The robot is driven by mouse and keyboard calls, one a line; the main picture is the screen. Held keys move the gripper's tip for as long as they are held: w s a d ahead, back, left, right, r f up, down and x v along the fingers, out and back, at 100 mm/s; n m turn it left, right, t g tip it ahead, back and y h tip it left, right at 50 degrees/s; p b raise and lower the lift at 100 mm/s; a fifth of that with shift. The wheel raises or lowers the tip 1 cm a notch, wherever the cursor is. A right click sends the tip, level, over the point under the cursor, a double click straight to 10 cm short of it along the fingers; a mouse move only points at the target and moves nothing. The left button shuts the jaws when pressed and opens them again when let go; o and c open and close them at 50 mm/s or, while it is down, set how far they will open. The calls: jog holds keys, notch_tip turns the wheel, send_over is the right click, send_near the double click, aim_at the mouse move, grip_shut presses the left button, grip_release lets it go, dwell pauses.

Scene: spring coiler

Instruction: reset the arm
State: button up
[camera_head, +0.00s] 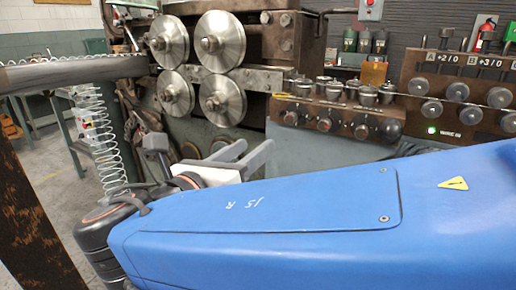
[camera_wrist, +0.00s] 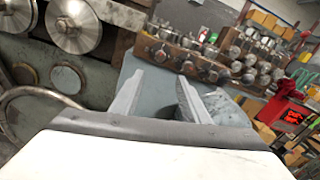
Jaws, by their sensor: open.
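My gripper (camera_head: 245,155) shows beyond my blue arm in the head view, its two grey fingers apart and nothing between them. In the wrist view my gripper (camera_wrist: 155,97) is also open and empty, its fingers pointing toward the grey-blue surface below the control blocks. My blue arm stretches across the lower right of the head view and hides what lies under it. The spring coiler's steel rollers (camera_head: 222,40) stand behind and to the left of the fingers. The fingers appear clear of the machine, though the exact gap cannot be told.
A wire coil spring (camera_head: 98,135) hangs at the left beneath a grey bar (camera_head: 70,72). A brown block with knobs (camera_head: 335,118) and a panel with number displays (camera_head: 462,66) stand behind my arm. Open floor (camera_head: 62,185) shows at the left.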

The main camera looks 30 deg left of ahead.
jog(key=w+d+f+m+g+h, duration=0.1)
jog(key=w+d+f+m+g, duration=0.2)
jog(key=d, duration=0.5)
jog(key=w+d+f+m+g+h, duration=0.2)
jog(key=w+d+m, duration=0.2)
jog(key=w+d, duration=0.3)
jog(key=w+d+f+m+g+h, duration=0.1)
jog(key=w+d+f+m+g, duration=0.15)
jog(key=d, duration=0.75)
jog(key=s+d+f+m+g, duration=0.15)
jog(key=d+f+m, duration=0.25)
jog(key=d, duration=0.4)
jog(key=d+f+m+g, duration=0.3)
jog(key=d+m, duration=0.2)
jog(key=d, duration=0.3)
jog(key=s+d+f+m+y, duration=0.2)
jog(key=s+d+f+m, duration=0.3)
jog(key=m, duration=0.4)
jog(key=s+d+f+m+g+y, duration=0.1)
jog(key=s+d+f+m+y, duration=0.2)
jog(key=s+d+f+m, duration=0.2)
jog(key=s+m, duration=0.3)
jog(key=m, duration=0.2)
jog(key=shift+d+y, duration=0.3)
jog(key=shift+f, duration=0.1)
